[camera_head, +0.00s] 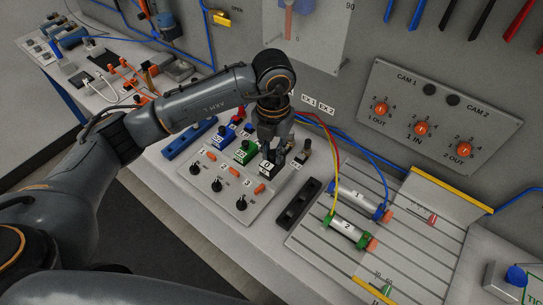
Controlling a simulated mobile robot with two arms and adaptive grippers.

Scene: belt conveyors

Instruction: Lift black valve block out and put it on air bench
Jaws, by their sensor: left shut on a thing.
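The black valve block (268,170) has a white label on top and stands at the end of a row of valve blocks behind the switch panel. My left gripper (272,153) reaches down from above and is shut on it. The fingers hide part of the block, and I cannot tell whether it is lifted off its seat. To the right is a light grooved plate (295,241) carrying two cylinders; I cannot tell if this is the air bench. My right gripper is not in view.
A green block (241,153) and a blue block (219,137) stand left of the black one. A panel with several switches (218,190) lies in front. An empty-looking black rail (297,204) lies to the right. Red, yellow and blue hoses run close by to the cylinders (348,232).

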